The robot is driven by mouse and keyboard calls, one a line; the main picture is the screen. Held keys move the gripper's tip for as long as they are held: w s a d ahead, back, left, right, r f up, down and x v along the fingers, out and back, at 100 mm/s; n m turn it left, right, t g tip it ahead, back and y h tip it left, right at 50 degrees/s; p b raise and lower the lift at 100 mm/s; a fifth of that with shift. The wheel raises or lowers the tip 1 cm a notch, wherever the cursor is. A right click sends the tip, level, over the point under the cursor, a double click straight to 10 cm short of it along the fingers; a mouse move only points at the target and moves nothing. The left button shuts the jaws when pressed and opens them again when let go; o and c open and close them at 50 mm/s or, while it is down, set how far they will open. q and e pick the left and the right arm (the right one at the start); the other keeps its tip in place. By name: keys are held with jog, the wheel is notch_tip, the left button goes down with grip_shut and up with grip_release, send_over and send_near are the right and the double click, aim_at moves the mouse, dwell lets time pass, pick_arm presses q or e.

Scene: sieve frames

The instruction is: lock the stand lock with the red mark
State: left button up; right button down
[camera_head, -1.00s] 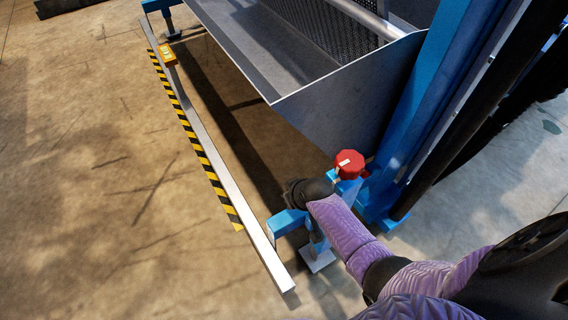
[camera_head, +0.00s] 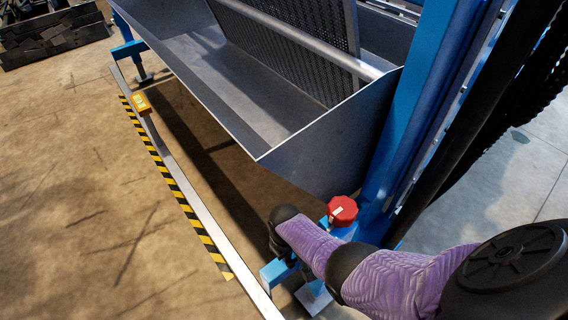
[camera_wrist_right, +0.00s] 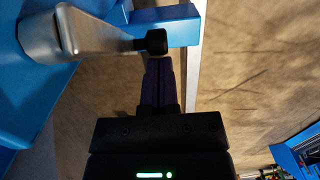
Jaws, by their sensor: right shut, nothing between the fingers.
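A red round knob (camera_head: 342,210) with a pale mark on top sits on the blue stand, beside the foot of the blue upright. My right arm reaches in from the lower right, its black wrist (camera_head: 283,228) just left of the knob and above the blue stand bracket (camera_head: 277,274). In the right wrist view my right gripper (camera_wrist_right: 158,64) is shut and empty, its dark fingers just below the black tip (camera_wrist_right: 156,41) of a grey metal lever (camera_wrist_right: 85,35). I cannot tell whether they touch. The head view hides the fingers. My left gripper is out of view.
A large grey metal trough (camera_head: 330,150) with a mesh screen hangs above the stand. A pale rail (camera_head: 190,181) with yellow-black striping runs along the floor, carrying a yellow box (camera_head: 141,103). Open floor lies left.

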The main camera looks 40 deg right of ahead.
aim_at(293, 266)
jog(key=f+g+b, duration=0.1)
jog(key=b, duration=0.1)
jog(key=s+f+g+b, duration=0.1)
jog(key=g+b, duration=0.1)
jog(key=s+f+g+b, duration=0.1)
jog(key=g+b, duration=0.1)
jog(key=shift+b, duration=0.3)
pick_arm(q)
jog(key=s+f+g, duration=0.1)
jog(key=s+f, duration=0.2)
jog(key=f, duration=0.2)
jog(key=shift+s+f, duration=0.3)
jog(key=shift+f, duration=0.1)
pick_arm(e)
jog(key=shift+s+r+g, duration=0.15)
jog(key=shift+s+g, duration=0.1)
jog(key=shift+g, duration=0.05)
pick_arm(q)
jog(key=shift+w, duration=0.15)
pick_arm(e)
jog(key=shift+s, duration=0.1)
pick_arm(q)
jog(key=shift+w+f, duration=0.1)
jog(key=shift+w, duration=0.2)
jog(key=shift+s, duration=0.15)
